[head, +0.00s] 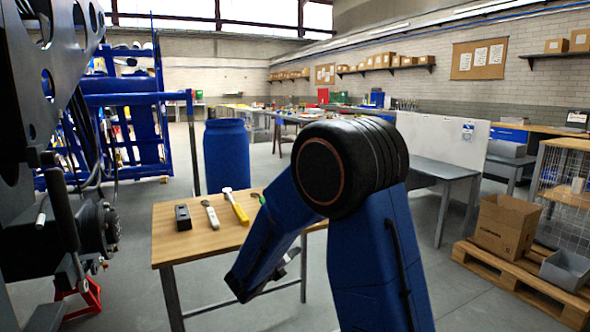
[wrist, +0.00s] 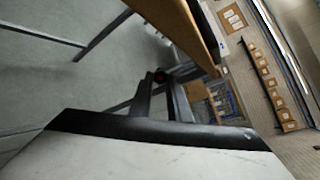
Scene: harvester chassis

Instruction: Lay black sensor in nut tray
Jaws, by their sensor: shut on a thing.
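My gripper (wrist: 160,88) shows in the wrist view with its two dark fingers closed on a small dark thing (wrist: 160,76) with a reddish spot. It looks like the black sensor, but it is too small to be sure. In the head view my blue arm hides most of the gripper, which is low beside the front of the wooden table. A black block (head: 183,217) lies at the left of that table. I cannot make out a nut tray for certain in either view.
The wooden table (head: 180,247) also holds a grey-handled tool (head: 211,214), a yellow-handled hammer (head: 237,206) and a green-handled tool (head: 258,198). Machinery (head: 95,225) stands at the left. A cardboard box (head: 503,228) and an open grey bin (head: 567,268) sit on a pallet at the right.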

